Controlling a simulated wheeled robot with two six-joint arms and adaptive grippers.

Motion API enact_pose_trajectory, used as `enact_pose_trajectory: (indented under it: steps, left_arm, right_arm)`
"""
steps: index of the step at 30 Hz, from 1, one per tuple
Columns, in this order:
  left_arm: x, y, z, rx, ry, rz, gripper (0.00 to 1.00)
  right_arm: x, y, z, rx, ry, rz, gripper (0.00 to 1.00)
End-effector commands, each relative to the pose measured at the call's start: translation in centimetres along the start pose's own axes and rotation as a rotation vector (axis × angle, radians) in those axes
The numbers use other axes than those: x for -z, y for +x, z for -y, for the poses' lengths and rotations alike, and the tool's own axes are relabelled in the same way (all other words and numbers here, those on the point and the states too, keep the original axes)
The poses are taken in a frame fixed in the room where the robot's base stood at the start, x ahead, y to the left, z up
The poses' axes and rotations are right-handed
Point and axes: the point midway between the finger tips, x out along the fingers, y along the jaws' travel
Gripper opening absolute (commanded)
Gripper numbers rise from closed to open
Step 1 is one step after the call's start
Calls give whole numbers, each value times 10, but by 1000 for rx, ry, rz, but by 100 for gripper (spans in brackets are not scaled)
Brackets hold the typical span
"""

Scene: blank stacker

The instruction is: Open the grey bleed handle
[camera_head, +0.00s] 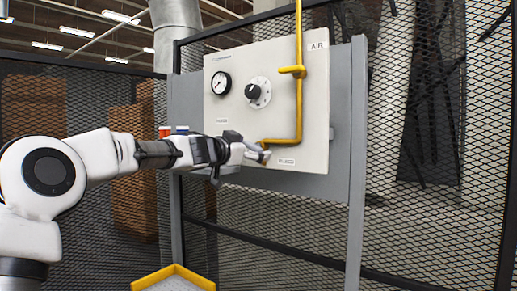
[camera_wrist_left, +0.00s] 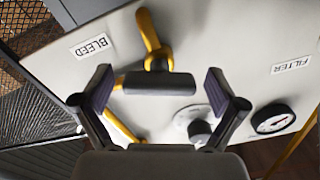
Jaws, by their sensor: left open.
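The bleed handle (camera_wrist_left: 158,84) is a dark grey bar on a yellow pipe fitting, near the BLEED label (camera_wrist_left: 90,47) in the left wrist view. My left gripper (camera_wrist_left: 160,77) is open, with one finger at each end of the bar; the bar appears between the fingers, and I cannot tell if they touch it. In the head view my left gripper (camera_head: 250,150) is at the lower part of the pale panel (camera_head: 228,110), beside the BLEED label (camera_head: 286,162), and largely hides the handle. My right gripper is in neither view.
A yellow pipe (camera_head: 299,100) runs down the panel, with a yellow fitting (camera_head: 292,70) partway. A pressure gauge (camera_head: 221,83) and a black dial knob (camera_head: 253,91) sit above my left gripper. Mesh fencing (camera_head: 420,200) stands behind. A yellow-edged tray (camera_head: 175,268) is below.

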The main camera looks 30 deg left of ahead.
Motion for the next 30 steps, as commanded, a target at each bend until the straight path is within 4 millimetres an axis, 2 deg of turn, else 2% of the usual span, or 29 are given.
enact_pose_trajectory:
  steps: [2, 3, 7, 20, 30]
  left_arm:
    - [0, 0, 0, 0, 0, 0, 96]
    - [0, 0, 0, 0, 0, 0, 82]
    - [0, 0, 0, 0, 0, 0, 36]
    - [0, 0, 0, 0, 29, 0, 36]
    - [1, 0, 1, 1, 215, 0, 36]
  right_arm:
    - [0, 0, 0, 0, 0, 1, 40]
    - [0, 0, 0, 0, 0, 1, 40]
    - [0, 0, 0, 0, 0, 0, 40]
    - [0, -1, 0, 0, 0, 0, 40]
    - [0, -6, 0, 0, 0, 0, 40]
